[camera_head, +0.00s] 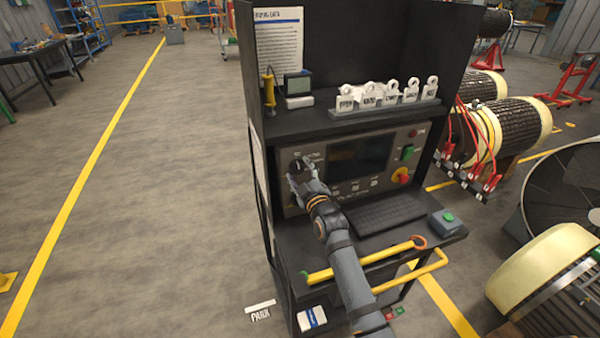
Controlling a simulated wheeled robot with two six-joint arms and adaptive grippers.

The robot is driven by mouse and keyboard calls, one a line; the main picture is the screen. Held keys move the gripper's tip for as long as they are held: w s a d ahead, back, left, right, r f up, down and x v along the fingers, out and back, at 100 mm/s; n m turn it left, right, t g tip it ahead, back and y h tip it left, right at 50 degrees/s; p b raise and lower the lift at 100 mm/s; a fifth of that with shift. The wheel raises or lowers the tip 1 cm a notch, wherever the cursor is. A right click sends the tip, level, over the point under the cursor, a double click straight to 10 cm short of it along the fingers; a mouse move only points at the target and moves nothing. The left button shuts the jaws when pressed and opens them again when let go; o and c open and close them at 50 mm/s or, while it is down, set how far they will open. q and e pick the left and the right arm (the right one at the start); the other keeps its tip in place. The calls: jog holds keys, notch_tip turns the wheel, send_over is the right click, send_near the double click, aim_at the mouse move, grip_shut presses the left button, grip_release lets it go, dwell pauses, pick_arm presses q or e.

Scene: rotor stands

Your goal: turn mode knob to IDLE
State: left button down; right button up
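The mode knob (296,165) is a small dark dial on the upper left of the grey control panel (335,189). My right arm reaches up from the bottom, and its gripper (297,172) is at the knob, covering its lower part. Whether the fingers touch or grip the knob is too small to tell. The knob's pointer and the lettering around it, including any IDLE mark, cannot be read. My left gripper is not in view.
The panel also carries a dark screen (360,157) and a red-and-yellow knob (400,176). A keyboard (385,214) and a green-button box (446,221) lie on the shelf below. A yellow handle bar (362,262) crosses the front. Open floor lies left.

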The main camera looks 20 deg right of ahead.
jog(key=s, duration=1.2)
jog(key=shift+d, duration=0.2)
